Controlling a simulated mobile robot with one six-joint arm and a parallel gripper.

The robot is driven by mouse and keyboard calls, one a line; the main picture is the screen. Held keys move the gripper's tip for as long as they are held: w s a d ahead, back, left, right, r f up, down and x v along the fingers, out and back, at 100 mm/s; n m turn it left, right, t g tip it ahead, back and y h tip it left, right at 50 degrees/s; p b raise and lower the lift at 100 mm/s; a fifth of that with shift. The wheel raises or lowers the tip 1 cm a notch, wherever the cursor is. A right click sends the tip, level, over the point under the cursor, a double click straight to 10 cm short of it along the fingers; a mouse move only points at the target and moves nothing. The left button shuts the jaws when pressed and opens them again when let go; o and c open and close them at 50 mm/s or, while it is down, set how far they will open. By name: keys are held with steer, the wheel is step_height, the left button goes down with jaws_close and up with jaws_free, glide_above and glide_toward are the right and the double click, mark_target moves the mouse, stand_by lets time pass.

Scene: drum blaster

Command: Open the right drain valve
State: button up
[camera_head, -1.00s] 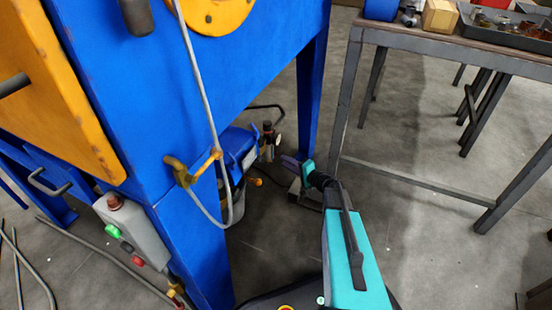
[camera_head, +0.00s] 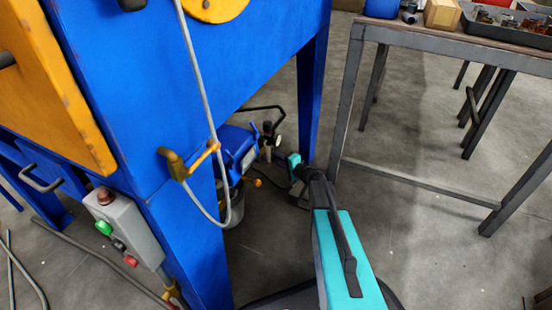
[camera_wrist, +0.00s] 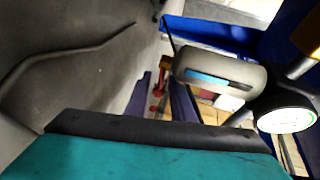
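I cannot tell for certain which part is the right drain valve. In the head view, an air unit with a dark regulator (camera_head: 267,130) and a round gauge (camera_head: 278,141) hangs under the blue cabinet. An orange knob (camera_head: 257,182) shows below it. In the wrist view, a grey bowl (camera_wrist: 218,70) with a blue window and a white-faced gauge (camera_wrist: 286,112) are close, right of the fingers. My gripper (camera_wrist: 162,92) shows two purple fingers apart, with nothing clearly held. A red and brownish fitting appears between them, its distance unclear. In the head view my wrist hides the fingers.
The blue cabinet (camera_head: 240,60) and its leg (camera_head: 312,90) stand beside my arm. A grey hose (camera_head: 200,90) hangs at the brass fitting (camera_head: 177,165). A metal-legged table (camera_head: 450,40) is right. A control box (camera_head: 125,228) is lower left. Floor between cabinet and table is clear.

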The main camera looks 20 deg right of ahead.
jaws_close()
steer(key=shift+d, duration=0.25)
steer(key=shift+a, duration=0.1)
